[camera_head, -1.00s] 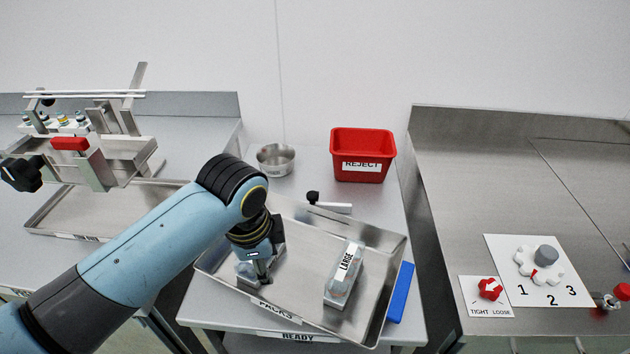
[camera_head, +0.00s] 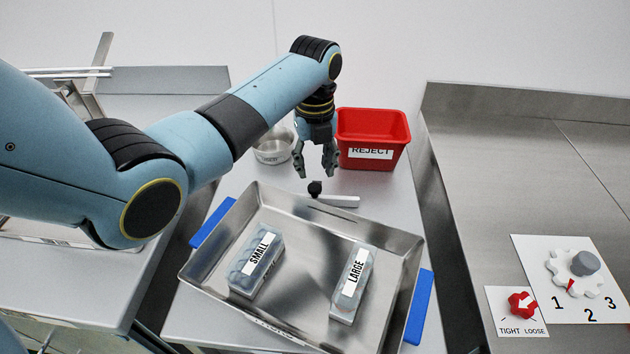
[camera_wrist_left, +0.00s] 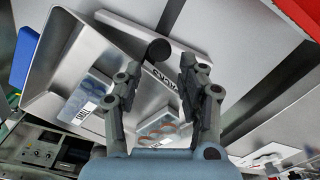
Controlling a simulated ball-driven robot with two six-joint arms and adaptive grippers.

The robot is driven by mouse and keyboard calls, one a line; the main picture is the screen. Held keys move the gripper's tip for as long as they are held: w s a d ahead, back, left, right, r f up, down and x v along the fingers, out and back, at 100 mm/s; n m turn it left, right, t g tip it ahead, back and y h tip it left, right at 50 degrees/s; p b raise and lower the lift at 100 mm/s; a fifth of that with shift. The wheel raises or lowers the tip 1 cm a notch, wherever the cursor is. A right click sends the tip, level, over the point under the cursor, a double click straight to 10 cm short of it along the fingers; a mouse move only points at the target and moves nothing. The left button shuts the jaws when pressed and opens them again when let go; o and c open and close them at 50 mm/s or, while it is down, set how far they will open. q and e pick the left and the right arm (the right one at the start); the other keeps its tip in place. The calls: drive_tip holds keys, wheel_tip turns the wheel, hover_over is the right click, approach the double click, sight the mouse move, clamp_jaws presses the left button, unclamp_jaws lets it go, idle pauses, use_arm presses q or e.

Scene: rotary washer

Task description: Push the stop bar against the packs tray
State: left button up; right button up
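The stop bar (camera_head: 338,201) is a pale bar with a black knob (camera_head: 315,187). It lies just behind the back rim of the packs tray (camera_head: 222,287); I cannot tell whether they touch. The metal tray sits askew and holds a pack labelled SMALL (camera_head: 257,262) and one labelled LARGE (camera_head: 352,285). My left gripper (camera_head: 315,171) points down, open and empty, just above and behind the knob. In the left wrist view the knob (camera_wrist_left: 158,50) shows between and beyond the open fingers. My right gripper is not in view.
A red REJECT bin (camera_head: 372,130) stands right beside my left gripper. A round metal bowl (camera_head: 273,150) is on its left. Blue pieces (camera_head: 419,308) show at both sides of the tray. A dial panel is on the right bench (camera_head: 480,160).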

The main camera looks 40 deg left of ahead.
sight(315, 187)
use_arm(q)
wheel_tip(315, 187, down, 6)
drive_tip(key=shift+r, duration=0.2)
clamp_jaws()
idle(0.4)
